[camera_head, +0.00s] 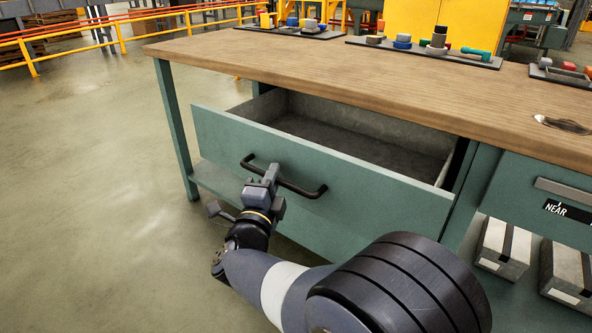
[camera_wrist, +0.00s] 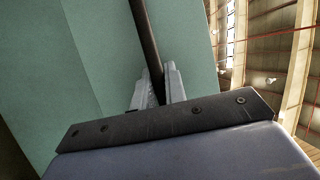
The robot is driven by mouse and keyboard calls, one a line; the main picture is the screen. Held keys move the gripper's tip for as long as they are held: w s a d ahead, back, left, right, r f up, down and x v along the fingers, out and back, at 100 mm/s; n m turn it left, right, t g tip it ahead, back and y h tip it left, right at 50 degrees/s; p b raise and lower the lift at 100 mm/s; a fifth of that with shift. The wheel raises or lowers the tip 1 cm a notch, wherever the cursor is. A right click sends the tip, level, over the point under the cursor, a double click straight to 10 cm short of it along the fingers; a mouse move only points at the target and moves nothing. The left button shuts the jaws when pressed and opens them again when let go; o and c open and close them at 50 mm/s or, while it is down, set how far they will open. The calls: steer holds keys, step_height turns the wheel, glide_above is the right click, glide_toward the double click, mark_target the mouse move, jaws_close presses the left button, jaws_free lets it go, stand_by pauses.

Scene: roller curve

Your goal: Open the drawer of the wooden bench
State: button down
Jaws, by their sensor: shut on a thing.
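The wooden bench (camera_head: 330,72) has a wooden top and a green frame. Its left drawer (camera_head: 375,205) stands well out from under the top, and its grey inside (camera_head: 350,140) shows and looks empty. A black bar handle (camera_head: 302,187) runs across the drawer front. My gripper (camera_head: 266,176) is shut on the handle, left of the handle's middle. In the wrist view the two fingers (camera_wrist: 158,88) sit on either side of the dark handle bar (camera_wrist: 147,40), with the green drawer front (camera_wrist: 90,70) behind.
Black trays (camera_head: 425,50) with small coloured parts lie on the bench top. A second green drawer front (camera_head: 540,200) is at the right, with boxes (camera_head: 503,248) on the shelf below. Open floor (camera_head: 100,200) lies left, with a yellow railing (camera_head: 120,38) behind.

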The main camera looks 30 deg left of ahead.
steer(key=shift+s+a, duration=0.15)
steer(key=shift+s, duration=1.75)
steer(key=c, duration=1.5)
jaws_free()
steer(key=shift+o, duration=0.2)
steer(key=p+v, duration=0.1)
steer(key=v, duration=0.9)
steer(key=shift+s+p, duration=0.35)
steer(key=shift+p, duration=0.05)
steer(key=shift+f, duration=0.1)
steer(key=b+x, duration=0.2)
steer(key=x, duration=0.9)
